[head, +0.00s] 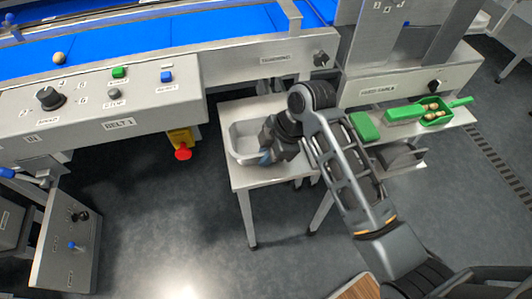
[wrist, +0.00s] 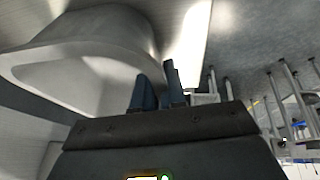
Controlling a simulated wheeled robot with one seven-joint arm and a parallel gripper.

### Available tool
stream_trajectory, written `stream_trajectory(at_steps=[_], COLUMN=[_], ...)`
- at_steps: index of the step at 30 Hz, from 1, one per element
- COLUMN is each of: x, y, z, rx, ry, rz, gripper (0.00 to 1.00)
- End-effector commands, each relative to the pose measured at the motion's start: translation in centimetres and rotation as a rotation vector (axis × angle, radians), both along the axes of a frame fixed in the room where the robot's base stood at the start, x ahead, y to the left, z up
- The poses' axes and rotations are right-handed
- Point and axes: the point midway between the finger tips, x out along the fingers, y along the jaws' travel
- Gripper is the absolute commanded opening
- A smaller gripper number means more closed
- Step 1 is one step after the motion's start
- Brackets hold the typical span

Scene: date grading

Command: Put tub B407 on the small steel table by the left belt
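A pale grey tub (head: 241,145) is over the left part of the small steel table (head: 247,178), below the belt. It looks upright; I cannot tell whether its base touches the top. No label on it is readable. My gripper (head: 264,157) is at its right side in the head view, with the fingertips partly hidden by my wrist. In the wrist view the tub (wrist: 85,45) fills the upper left. My gripper's fingers (wrist: 160,90) are close together there, one on each side of the tub's wall, and look shut on it.
The belt console (head: 120,120) with a red stop button (head: 183,153) is left of the table. To the right, a feed table (head: 455,117) carries a green box (head: 364,127) and a green tray (head: 447,121) with dates. The table's front strip is bare.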

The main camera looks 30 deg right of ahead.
Motion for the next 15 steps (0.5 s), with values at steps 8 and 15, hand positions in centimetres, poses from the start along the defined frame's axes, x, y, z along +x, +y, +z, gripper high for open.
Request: stream_trajectory(at_steps=[8, 15], x=[0.0, 0.01], y=[0.0, 0.0], z=[0.04, 0.32], rx=[0.0, 0.0], ry=[0.0, 0.0], rz=[0.0, 0.0], gripper=[0.34, 0.34])
